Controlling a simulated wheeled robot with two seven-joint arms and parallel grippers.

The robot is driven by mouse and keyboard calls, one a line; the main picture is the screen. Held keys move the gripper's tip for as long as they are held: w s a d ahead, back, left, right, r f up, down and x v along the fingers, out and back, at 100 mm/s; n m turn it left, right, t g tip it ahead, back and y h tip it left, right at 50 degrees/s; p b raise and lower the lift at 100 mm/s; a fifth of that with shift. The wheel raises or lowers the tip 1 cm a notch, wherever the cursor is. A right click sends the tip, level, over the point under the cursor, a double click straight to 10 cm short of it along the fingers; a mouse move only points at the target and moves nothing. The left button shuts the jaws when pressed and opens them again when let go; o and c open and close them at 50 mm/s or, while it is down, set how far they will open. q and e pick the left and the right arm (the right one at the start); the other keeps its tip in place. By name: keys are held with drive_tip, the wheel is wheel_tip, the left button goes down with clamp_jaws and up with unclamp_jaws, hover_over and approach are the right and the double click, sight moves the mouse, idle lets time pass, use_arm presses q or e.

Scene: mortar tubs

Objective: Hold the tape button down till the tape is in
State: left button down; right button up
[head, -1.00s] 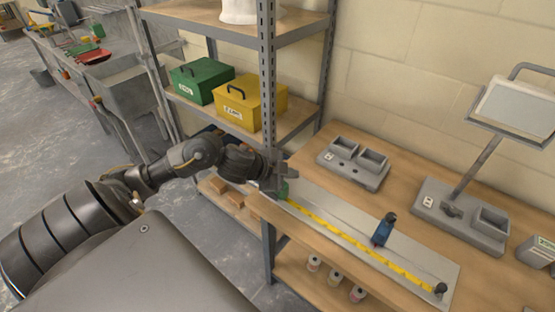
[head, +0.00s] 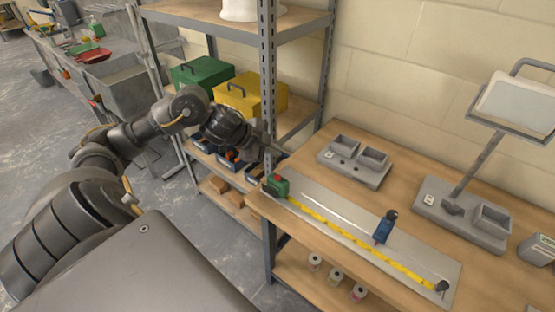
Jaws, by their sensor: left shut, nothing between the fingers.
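The green tape case (head: 277,188) sits at the left end of a grey plate (head: 420,262) on the wooden bench. A red button (head: 277,177) shows on its top. The yellow tape (head: 350,238) lies out along the plate from the case to a dark knob (head: 441,287) at the right end. My left gripper (head: 282,153) is shut and empty, above and behind the case, apart from it and close to the shelf post. My right gripper is not in view.
A blue slider (head: 384,229) with a dark top stands on the plate. A grey twin-bin tray (head: 354,162) and a lamp stand (head: 460,215) are behind. The metal shelf post (head: 268,90) stands close to my left arm. Bare bench lies between plate and trays.

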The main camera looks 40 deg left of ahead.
use_arm(q)
drive_tip(key=b, duration=0.6)
hover_over(274, 178)
wheel_tip(274, 178, down, 7)
drive_tip(key=shift+s+d+r, duration=0.1)
drive_tip(key=shift+r, duration=0.05)
drive_tip(key=shift+f+b, duration=0.45)
drive_tip(key=shift+f, duration=0.15)
idle(1.0)
drive_tip(key=shift+f, duration=0.4)
drive_tip(key=shift+f+b, duration=0.35)
drive_tip(key=shift+f, duration=0.05)
idle(0.5)
drive_tip(key=shift+r, duration=0.15)
idle(0.9)
drive_tip(key=shift+r+p, duration=0.65)
drive_tip(key=shift+p, duration=0.3)
drive_tip(key=shift+r, duration=0.15)
